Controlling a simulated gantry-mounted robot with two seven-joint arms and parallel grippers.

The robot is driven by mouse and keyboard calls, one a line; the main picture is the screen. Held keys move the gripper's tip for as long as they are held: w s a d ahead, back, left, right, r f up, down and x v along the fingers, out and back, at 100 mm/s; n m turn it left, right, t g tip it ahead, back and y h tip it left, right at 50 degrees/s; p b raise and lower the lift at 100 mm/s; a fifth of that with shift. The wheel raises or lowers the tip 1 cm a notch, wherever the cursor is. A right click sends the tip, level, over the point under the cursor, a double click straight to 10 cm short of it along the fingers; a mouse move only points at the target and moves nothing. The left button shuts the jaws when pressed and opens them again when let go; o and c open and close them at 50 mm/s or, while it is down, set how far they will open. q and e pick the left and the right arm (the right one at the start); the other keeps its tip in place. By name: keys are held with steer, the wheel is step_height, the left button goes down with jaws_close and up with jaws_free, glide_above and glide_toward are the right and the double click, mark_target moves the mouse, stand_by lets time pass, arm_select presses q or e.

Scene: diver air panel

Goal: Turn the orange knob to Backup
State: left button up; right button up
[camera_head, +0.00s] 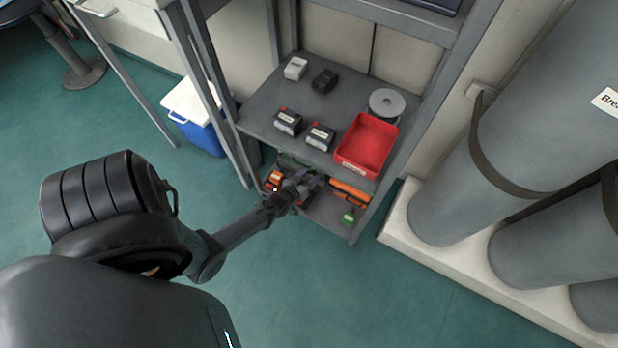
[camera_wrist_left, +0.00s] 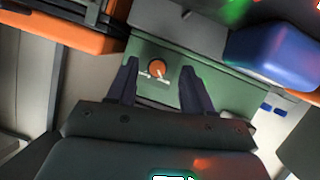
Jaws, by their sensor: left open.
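The orange knob (camera_wrist_left: 157,68) sits on the face of a green box (camera_wrist_left: 208,85) in the left wrist view. The knob is round, with a light pointer mark and small white labels beside it too small to read. My left gripper (camera_wrist_left: 157,75) is open, with one dark finger on each side of the knob and visible gaps between fingers and knob. In the head view my left gripper (camera_head: 302,186) reaches in at the lower shelf of a grey rack, and the knob is hidden there. My right gripper does not show.
A red bin (camera_head: 367,146), a cable reel (camera_head: 387,104) and several small boxes stand on the grey shelf (camera_head: 262,108) above. An orange case (camera_head: 350,191) lies beside the gripper on the lower shelf. A blue object (camera_wrist_left: 268,58) is close by. Large grey cylinders (camera_head: 535,110) stand at right.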

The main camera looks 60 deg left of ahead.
arm_select(q)
steer(key=shift+w+d, duration=0.15)
steer(key=shift+w, duration=0.1)
steer(key=shift+c, duration=0.3)
jaws_close()
